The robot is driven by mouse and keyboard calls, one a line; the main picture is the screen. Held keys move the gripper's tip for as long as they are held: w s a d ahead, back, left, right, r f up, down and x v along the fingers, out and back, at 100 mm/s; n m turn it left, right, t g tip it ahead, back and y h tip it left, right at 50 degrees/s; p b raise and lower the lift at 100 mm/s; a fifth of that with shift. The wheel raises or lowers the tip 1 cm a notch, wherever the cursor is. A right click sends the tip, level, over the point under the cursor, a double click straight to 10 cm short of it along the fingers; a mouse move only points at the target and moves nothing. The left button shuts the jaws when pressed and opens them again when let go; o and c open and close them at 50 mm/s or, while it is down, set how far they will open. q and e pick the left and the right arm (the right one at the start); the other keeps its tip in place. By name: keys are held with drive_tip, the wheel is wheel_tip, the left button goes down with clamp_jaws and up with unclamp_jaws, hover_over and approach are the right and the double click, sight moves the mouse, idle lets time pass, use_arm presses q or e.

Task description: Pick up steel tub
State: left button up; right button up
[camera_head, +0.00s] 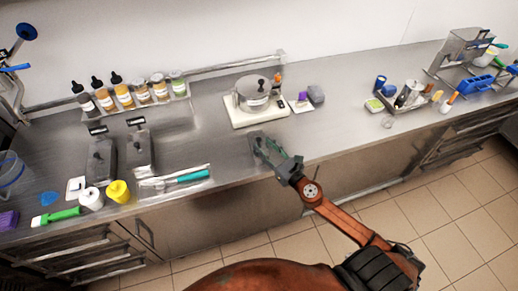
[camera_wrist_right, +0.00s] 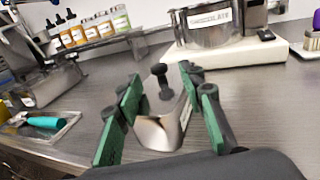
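A steel tub (camera_wrist_right: 165,130) with a black knob (camera_wrist_right: 159,70) stands on the counter between the green-padded fingers of my right gripper in the right wrist view. In the head view my right gripper (camera_head: 270,152) is over the counter's front half, and its fingers largely cover this tub. The fingers are spread, one on each side of the tub, with narrow gaps showing. Two other steel tubs with black knobs, one on the left (camera_head: 101,160) and one beside it (camera_head: 139,152), stand further left. My left gripper is not in view.
A round steel pot (camera_head: 254,95) on a white base (camera_head: 258,117) stands just behind my right gripper. Labelled bottles (camera_head: 125,96) line the back. A tray with a teal-handled tool (camera_head: 192,177) lies left. Bare counter (camera_head: 335,128) is to the right.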

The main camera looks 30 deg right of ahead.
sight(260, 142)
drive_tip(key=w, duration=0.4)
drive_tip(key=shift+a+f, duration=0.1)
drive_tip(key=shift+f, duration=0.05)
drive_tip(key=shift+c, duration=0.3)
clamp_jaws()
idle(0.5)
